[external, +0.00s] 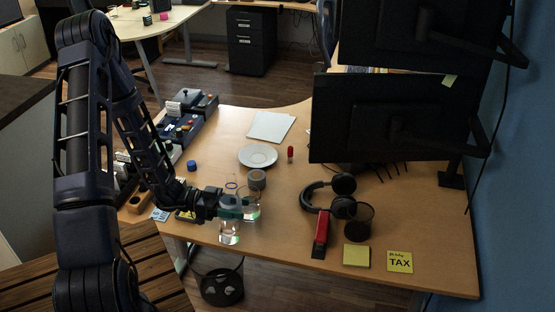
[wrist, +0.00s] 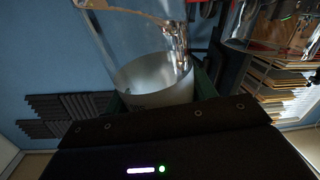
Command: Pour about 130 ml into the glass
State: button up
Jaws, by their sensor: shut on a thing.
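My gripper (external: 231,207) is at the front left of the desk, shut on a tall clear vessel (external: 229,233) with clear liquid low in it. The vessel looks roughly upright; I cannot tell whether it touches the desk. In the wrist view the held vessel (wrist: 155,82) shows between the green fingers. A second clear vessel (external: 252,211), seemingly the glass, is just right of the fingers and also has liquid in it. Clear glass shows at the top right of the wrist view (wrist: 265,25). The overlap hides where one vessel ends; no stream is visible.
A grey cylinder (external: 257,179) stands just behind the vessels. A white plate (external: 257,155) and a blue cap (external: 191,166) lie farther back. Headphones (external: 343,184), a red stapler (external: 320,232) and a dark mesh cup (external: 358,222) are to the right. The desk's front edge is close.

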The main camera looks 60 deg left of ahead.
jog(key=shift+m+t, duration=0.4)
jog(key=shift+m, duration=0.8)
dwell(1.7)
